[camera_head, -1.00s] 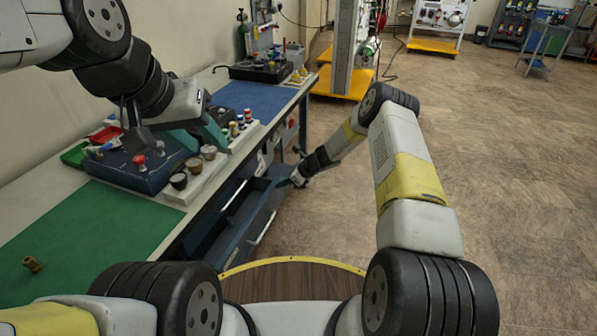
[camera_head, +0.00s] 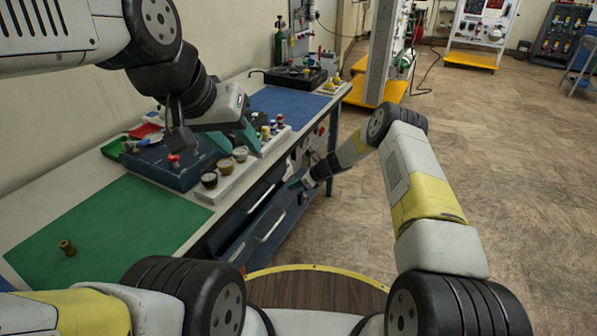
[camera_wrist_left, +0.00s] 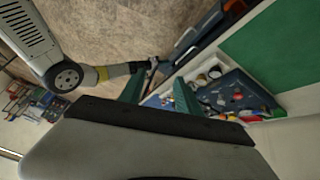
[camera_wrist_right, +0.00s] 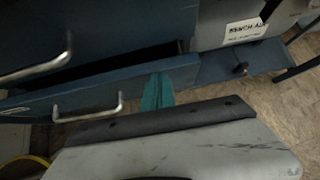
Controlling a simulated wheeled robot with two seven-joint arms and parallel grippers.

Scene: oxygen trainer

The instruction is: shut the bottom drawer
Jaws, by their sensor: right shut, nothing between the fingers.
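The bottom drawer (camera_head: 281,217) is the lower blue drawer under the bench, with a light bar handle. It stands out a little; a dark gap shows above its front. In the right wrist view its front (camera_wrist_right: 135,95) and handle (camera_wrist_right: 88,112) lie below the upper drawer (camera_wrist_right: 110,35). My right gripper (camera_head: 301,186) is shut and empty, its teal fingertips (camera_wrist_right: 158,90) at the drawer front near the end away from the handle. Contact is hard to confirm. My left gripper (camera_head: 234,140) is open and empty above the bench; its fingers (camera_wrist_left: 160,94) stand apart.
A labelled panel (camera_wrist_right: 245,32) is beside the drawers. Brown floor (camera_head: 500,190) is free to the right.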

